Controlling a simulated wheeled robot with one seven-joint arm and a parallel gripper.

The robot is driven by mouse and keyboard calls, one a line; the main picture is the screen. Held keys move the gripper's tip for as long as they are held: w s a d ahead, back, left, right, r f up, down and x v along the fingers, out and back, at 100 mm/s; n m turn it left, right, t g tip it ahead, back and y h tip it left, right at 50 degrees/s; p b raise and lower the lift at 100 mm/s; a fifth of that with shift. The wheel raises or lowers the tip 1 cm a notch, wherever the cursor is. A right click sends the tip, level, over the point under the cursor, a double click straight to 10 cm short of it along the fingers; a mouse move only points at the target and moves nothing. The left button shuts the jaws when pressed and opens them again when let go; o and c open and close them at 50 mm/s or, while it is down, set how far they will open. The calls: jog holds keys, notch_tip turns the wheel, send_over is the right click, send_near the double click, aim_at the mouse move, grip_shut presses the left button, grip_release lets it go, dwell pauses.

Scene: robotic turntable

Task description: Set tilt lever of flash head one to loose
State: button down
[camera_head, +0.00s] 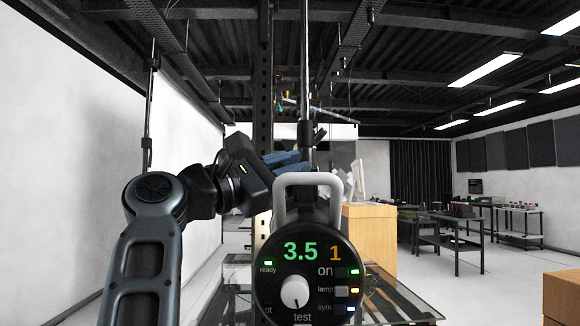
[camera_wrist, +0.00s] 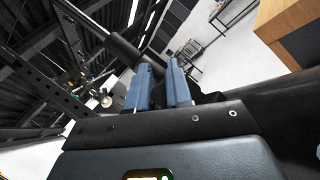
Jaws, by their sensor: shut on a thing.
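Flash head one (camera_head: 305,262) faces me in the head view. Its round black back panel reads 3.5 and 1, with a white dial and a light grey handle (camera_head: 308,180) on top. My gripper (camera_head: 288,160) reaches in from the left, its blue fingers just behind and above the handle. In the wrist view the two blue fingers (camera_wrist: 161,88) stand a little apart, with a dark part between them. My gripper is shut on what seems to be the tilt lever. The lever is mostly hidden by the fingers, so its setting cannot be read.
A thin upright stand pole (camera_head: 305,75) rises behind the flash head. A glass-topped table (camera_head: 395,300) lies below it. A wooden cabinet (camera_head: 370,235) stands behind to the right, and dark workbenches (camera_head: 450,240) stand farther back. The floor at right is largely clear.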

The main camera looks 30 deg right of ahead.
jog(key=f+m+b, duration=0.1)
jog(key=b, duration=0.2)
jog(key=shift+s+g+h, duration=0.15)
jog(key=shift+g+h, duration=0.15)
jog(key=shift+h, duration=0.1)
jog(key=m+b, duration=0.1)
jog(key=b, duration=0.1)
jog(key=h+b, duration=0.1)
jog(key=b, duration=0.2)
jog(key=shift+s+a+f+m+g, duration=0.2)
jog(key=shift+f+m+g, duration=0.1)
jog(key=shift+f+m, duration=0.1)
jog(key=shift+m+b, duration=0.4)
jog(key=shift+b, duration=0.2)
jog(key=shift+s+r+h, duration=0.1)
jog(key=shift+h, duration=0.2)
jog(key=shift+r+g, duration=0.1)
jog(key=shift+g, duration=0.3)
jog(key=c, duration=1.1)
grip_release()
jog(key=shift+a, duration=0.15)
